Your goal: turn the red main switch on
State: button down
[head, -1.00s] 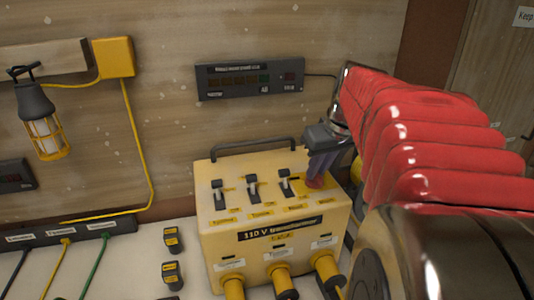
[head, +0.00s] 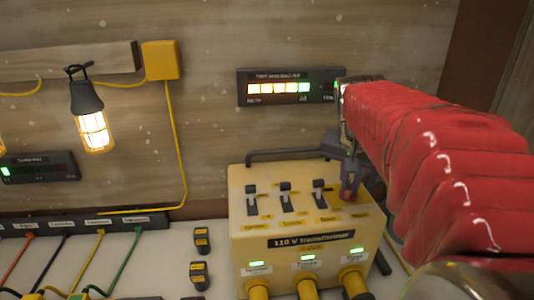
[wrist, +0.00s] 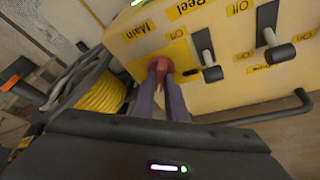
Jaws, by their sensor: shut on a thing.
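The yellow 110 V transformer (head: 300,226) stands on the white bench, with several black toggles on its sloped top. The red main switch (wrist: 160,65), beside the label "Main", sits at one end of the row. My gripper (head: 350,182) is over the right end of the transformer's top. In the wrist view its two purple fingers (wrist: 160,84) are shut on the red switch, one on each side. The fingers partly hide the switch in both views. Green lights (head: 307,257) glow on the transformer's front.
A caged lamp (head: 93,130) is lit. The wall display (head: 285,88) shows bright bars. Yellow plugs (head: 308,289) fill the transformer's front. A black carrying handle (head: 290,153) rises behind the toggles. A yellow cable coil (wrist: 102,92) lies close beside my gripper.

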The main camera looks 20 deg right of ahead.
jog(key=shift+m+g, duration=0.3)
jog(key=shift+m, duration=0.5)
jog(key=c, duration=1.8)
grip_release()
jog(key=v, duration=1.3)
jog(key=shift+a+r, duration=0.3)
jog(key=shift+a, duration=0.1)
